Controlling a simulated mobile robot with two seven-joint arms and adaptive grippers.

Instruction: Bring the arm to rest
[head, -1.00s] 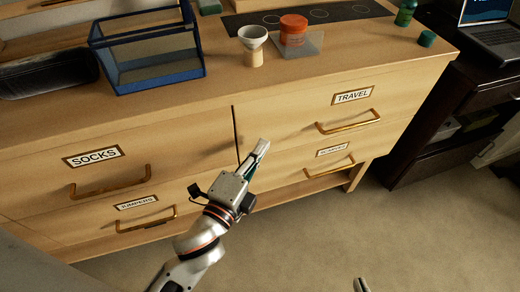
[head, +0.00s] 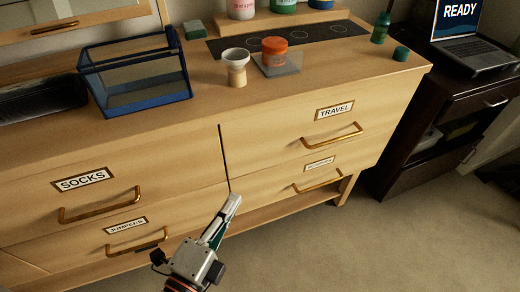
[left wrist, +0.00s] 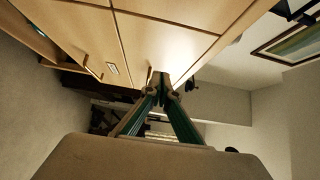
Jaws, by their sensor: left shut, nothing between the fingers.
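My left gripper (head: 229,207) is in the lower middle of the head view, in front of the wooden dresser (head: 260,120). Its fingers point up and slightly right, overlapping the lower drawer fronts in the picture. The left wrist view shows its two green-backed fingers (left wrist: 160,82) meeting at the tips, with nothing between them. The dresser's drawer faces fill the upper part of that view. Whether the fingertips touch the dresser is hard to tell, but they look apart from it. My right gripper is not in the head view.
Drawer handles stick out, including the SOCKS handle (head: 99,207) and TRAVEL handle (head: 332,137). A laptop (head: 467,28) stands right. Carpet (head: 350,250) is clear.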

